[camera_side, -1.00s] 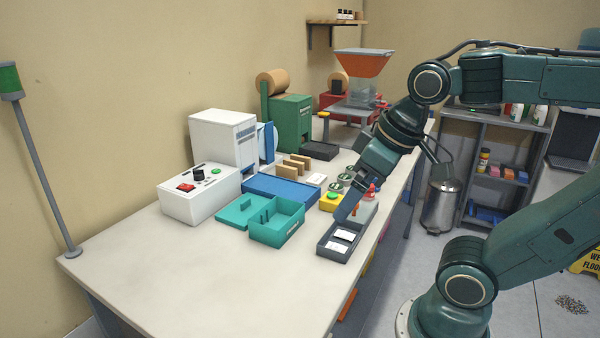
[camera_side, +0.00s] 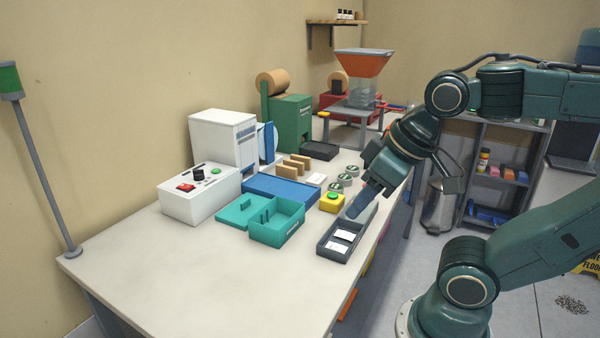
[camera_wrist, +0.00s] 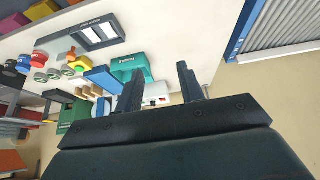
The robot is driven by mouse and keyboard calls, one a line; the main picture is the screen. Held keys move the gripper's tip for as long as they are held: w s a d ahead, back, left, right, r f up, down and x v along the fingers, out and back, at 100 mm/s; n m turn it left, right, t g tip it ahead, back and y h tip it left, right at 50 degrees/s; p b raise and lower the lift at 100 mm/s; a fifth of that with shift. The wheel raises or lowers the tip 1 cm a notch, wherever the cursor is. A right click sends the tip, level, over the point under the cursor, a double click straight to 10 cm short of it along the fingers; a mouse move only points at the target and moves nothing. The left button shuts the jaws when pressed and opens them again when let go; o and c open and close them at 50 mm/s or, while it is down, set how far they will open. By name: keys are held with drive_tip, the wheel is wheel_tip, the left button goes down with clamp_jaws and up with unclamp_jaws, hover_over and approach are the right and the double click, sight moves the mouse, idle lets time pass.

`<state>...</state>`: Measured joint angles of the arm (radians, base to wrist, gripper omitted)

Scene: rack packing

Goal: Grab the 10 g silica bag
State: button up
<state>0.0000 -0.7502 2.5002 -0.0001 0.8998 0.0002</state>
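A dark grey tray (camera_side: 320,249) near the front right edge of the bench holds two white bags, one farther back (camera_side: 345,235) and one nearer (camera_side: 337,247). I cannot read which one is the 10 g bag. In the wrist view the tray (camera_wrist: 76,29) is at the upper left, with both white bags (camera_wrist: 91,35) in it. My gripper (camera_side: 357,213) points down over the back end of the tray in the side view. Its two fingers (camera_wrist: 160,77) stand wide apart in the wrist view with nothing between them.
A teal box (camera_side: 268,235) stands left of the tray. A yellow block with a green button (camera_side: 332,202) and several round tins (camera_side: 338,186) are behind it. A white control box (camera_side: 190,205) is farther left. The front left bench top is bare.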

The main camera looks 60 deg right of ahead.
drive_tip(key=w+d+f+g, duration=0.2)
drive_tip(key=w+d+f, duration=0.2)
drive_tip(key=d, duration=0.3)
drive_tip(key=w+d+f+g, duration=0.3)
drive_tip(key=w+d+f, duration=0.2)
drive_tip(key=w+d, duration=0.1)
drive_tip(key=shift+w+d+g, duration=0.3)
drive_tip(key=shift+w+d, duration=0.1)
drive_tip(key=shift+d, duration=0.5)
hover_over(332, 244)
drive_tip(key=shift+d+f, duration=0.15)
drive_tip(key=shift+f, duration=4.15)
drive_tip(key=shift+f, duration=2.55)
